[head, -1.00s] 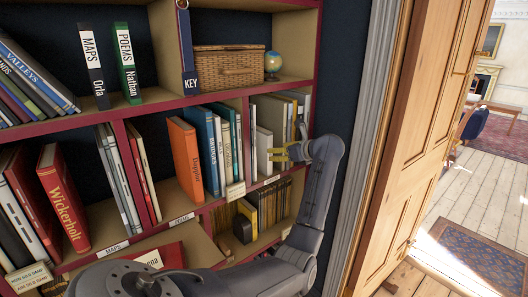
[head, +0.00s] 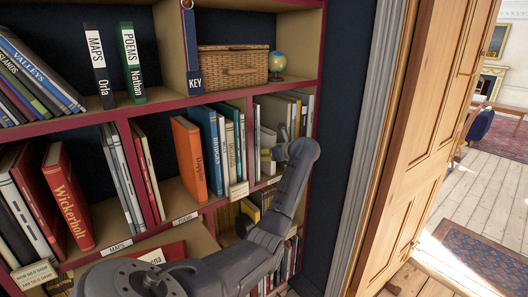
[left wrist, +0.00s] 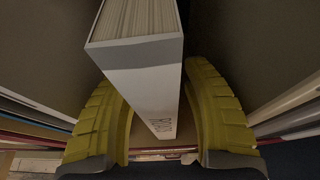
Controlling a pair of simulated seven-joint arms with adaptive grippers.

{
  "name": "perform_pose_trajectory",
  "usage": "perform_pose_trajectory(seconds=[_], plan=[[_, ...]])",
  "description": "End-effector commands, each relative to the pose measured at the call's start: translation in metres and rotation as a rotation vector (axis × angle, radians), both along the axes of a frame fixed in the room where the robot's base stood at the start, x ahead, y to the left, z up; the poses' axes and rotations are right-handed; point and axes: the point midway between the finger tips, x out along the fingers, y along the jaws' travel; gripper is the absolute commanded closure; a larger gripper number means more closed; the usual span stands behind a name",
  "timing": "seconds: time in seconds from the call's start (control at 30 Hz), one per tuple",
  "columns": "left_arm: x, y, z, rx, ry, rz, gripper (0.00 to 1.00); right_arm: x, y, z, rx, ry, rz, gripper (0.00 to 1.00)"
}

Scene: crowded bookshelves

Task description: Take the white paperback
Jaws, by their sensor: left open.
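The white paperback (left wrist: 145,70) stands between the two yellow fingers of my left gripper (left wrist: 160,115) in the left wrist view. It has a grey band near one end and dark lettering at the other. The fingers are open, one on each side of the book; I cannot tell whether either touches it. In the head view the white paperback (head: 267,138) is in the right middle compartment, partly hidden by my left gripper (head: 268,160), whose fingers reach into that compartment. My right gripper is not in view.
Pale books (head: 304,112) stand to the right in the same compartment. A divider (head: 250,140) separates it from blue and orange books (head: 188,155) on the left. A wicker basket (head: 232,65) and small globe (head: 277,64) sit on the shelf above. A wooden door (head: 430,130) stands at right.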

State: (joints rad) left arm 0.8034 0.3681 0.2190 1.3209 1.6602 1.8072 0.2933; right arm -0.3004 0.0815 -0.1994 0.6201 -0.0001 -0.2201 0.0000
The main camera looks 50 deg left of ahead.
Motion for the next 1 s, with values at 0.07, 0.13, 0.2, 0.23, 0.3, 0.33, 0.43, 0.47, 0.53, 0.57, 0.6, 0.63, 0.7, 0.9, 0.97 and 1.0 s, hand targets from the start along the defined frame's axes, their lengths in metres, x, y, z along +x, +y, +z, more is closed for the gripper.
perform_pose_trajectory(seconds=[0.07, 0.13, 0.2, 0.23, 0.3, 0.33, 0.43, 0.47, 0.53, 0.57, 0.6, 0.63, 0.7, 0.9, 0.97, 1.0], plan=[[0.000, 0.008, -0.003, 0.002, 0.003, 0.000, 0.51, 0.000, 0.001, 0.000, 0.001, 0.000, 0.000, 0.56], [0.001, 0.012, -0.005, 0.001, 0.002, -0.001, 0.51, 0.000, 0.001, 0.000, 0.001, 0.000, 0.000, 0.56], [0.001, 0.014, -0.006, 0.001, 0.002, -0.001, 0.51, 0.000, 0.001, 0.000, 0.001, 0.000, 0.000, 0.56], [0.001, 0.015, -0.007, 0.001, 0.002, -0.001, 0.51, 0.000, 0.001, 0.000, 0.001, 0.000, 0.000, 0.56], [0.001, 0.016, -0.007, 0.001, 0.002, -0.001, 0.51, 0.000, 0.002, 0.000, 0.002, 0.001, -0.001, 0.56], [0.001, 0.016, -0.007, 0.001, 0.000, -0.001, 0.51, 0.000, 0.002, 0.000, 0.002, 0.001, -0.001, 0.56], [0.001, 0.016, -0.007, 0.000, 0.001, -0.001, 0.51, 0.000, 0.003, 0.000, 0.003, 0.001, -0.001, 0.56], [0.001, 0.016, -0.007, 0.000, 0.001, -0.001, 0.51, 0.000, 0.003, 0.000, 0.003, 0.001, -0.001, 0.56], [0.001, 0.016, -0.007, 0.000, 0.001, 0.000, 0.53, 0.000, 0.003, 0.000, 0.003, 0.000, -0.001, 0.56], [0.001, 0.016, -0.007, 0.000, 0.001, 0.000, 0.57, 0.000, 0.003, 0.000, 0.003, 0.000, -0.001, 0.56], [0.001, 0.016, -0.007, 0.000, 0.001, 0.000, 0.61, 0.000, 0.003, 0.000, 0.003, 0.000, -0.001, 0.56], [0.001, 0.016, -0.007, 0.000, 0.001, 0.000, 0.65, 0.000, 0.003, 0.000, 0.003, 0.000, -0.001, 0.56], [0.001, 0.016, -0.007, 0.000, 0.001, 0.000, 0.73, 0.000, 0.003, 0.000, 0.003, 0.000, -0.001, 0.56], [0.001, 0.016, -0.007, 0.000, 0.001, 0.000, 0.96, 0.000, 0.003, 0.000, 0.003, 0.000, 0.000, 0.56], [0.001, 0.016, -0.007, 0.000, 0.001, 0.000, 1.00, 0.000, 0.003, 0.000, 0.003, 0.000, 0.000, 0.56], [0.001, 0.016, -0.007, 0.000, 0.001, 0.000, 1.00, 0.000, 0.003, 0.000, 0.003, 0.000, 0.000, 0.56]])
